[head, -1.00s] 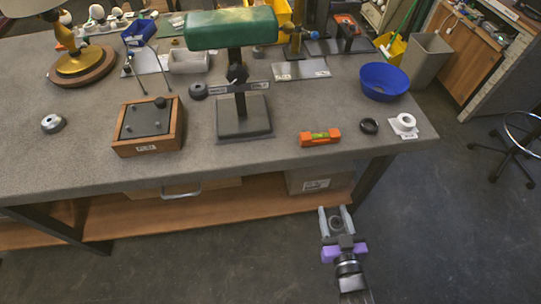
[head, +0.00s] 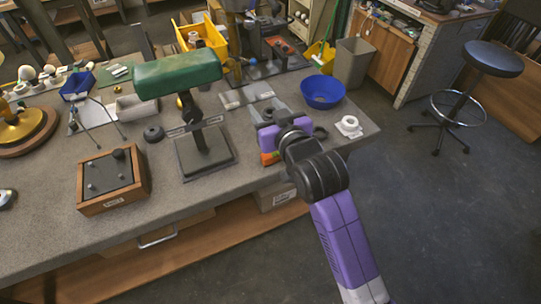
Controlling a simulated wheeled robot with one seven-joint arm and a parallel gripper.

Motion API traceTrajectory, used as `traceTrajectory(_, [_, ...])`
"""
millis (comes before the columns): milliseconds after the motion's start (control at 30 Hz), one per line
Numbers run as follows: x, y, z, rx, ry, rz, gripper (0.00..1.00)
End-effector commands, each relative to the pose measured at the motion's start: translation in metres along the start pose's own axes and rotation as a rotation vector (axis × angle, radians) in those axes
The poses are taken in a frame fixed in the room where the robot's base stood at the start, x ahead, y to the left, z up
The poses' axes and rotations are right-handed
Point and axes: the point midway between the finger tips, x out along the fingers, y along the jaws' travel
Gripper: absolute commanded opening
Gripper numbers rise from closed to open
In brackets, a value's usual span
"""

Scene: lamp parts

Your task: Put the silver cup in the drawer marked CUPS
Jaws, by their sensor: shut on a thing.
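A silver, round, cup-like piece (head: 7,199) stands on the bench at the left picture edge, partly cut off. Under the bench front is a wooden drawer with a metal handle (head: 157,238). No CUPS marking can be read.
A green-shaded lamp (head: 178,73) stands left of my gripper, close by. A blue bowl (head: 322,92) and a white ring-shaped part (head: 349,125) are to its right. A wooden box with a dark top (head: 112,180) is at the left. A grey bin (head: 278,194) sits under the bench.

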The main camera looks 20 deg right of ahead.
Motion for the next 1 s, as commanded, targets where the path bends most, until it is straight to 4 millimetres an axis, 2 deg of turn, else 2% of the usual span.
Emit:
traceTrajectory(33, [-0.002, -0.004, -0.021, -0.001, 0.006, -0.011, 0.07])
traceTrajectory(100, [-0.004, -0.007, -0.036, -0.006, 0.003, -0.024, 0.07])
traceTrajectory(200, [-0.007, -0.011, -0.050, -0.011, 0.000, -0.038, 0.07])
traceTrajectory(300, [-0.008, -0.013, -0.051, -0.013, -0.006, -0.043, 0.07])
traceTrajectory(367, [-0.006, -0.013, -0.043, -0.014, -0.008, -0.044, 0.07])
traceTrajectory(800, [0.013, -0.013, 0.061, -0.014, -0.011, -0.044, 0.07])
traceTrajectory(1000, [0.021, -0.012, 0.095, -0.014, -0.008, -0.044, 0.07])
